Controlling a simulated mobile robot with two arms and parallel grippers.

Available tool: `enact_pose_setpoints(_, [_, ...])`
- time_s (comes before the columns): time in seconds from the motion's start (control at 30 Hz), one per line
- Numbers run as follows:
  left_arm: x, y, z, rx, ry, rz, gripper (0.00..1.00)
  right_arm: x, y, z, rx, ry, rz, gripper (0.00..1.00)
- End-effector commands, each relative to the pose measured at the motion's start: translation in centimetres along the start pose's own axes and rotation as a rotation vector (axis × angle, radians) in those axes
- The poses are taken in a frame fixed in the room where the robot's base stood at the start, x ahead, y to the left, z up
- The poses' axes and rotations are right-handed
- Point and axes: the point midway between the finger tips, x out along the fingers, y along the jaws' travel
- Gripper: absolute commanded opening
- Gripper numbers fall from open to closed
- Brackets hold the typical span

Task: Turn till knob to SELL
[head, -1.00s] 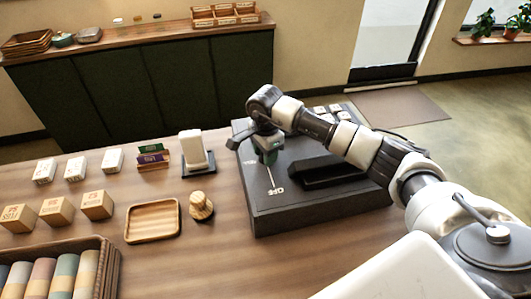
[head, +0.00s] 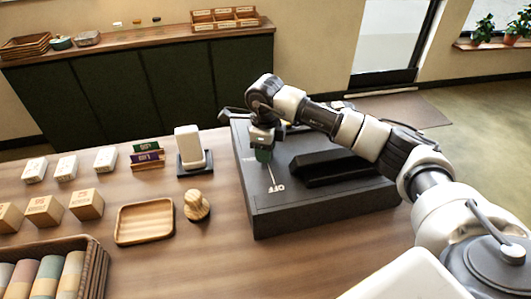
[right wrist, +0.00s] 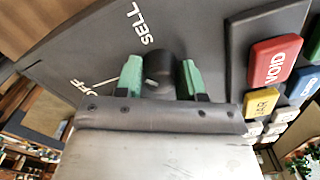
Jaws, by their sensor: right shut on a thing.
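The till (head: 310,211) is a dark grey box on the wooden counter. Its dark knob (right wrist: 158,70) shows in the right wrist view, between the two green fingertips of my right gripper (right wrist: 160,78). The gripper is shut on the knob; in the head view my right gripper (head: 263,155) covers it from above. White SELL lettering (right wrist: 140,25) and OFF lettering (right wrist: 92,88) stand beside the knob, with a thin white line near OFF. I cannot tell which mark the knob points at. My left gripper is not in view.
A wooden tray (head: 145,221), a wooden stamp-like piece (head: 197,206) and a white device on a stand (head: 190,148) stand left of the till. A basket (head: 94,265) holds rolls.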

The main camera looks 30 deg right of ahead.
Motion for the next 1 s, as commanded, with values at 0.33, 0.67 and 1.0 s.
enact_pose_setpoints(0.33, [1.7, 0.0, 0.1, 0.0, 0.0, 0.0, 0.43, 0.0, -0.1, 0.0, 0.324, -0.003, -0.003, 0.15])
enact_pose_setpoints(0.67, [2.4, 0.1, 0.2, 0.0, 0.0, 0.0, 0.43, -0.1, -0.1, 0.0, 0.568, -0.003, -0.002, 0.15])
enact_pose_setpoints(1.0, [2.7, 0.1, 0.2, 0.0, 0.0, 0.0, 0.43, -0.1, -0.1, 0.0, 0.688, -0.004, -0.002, 0.15])
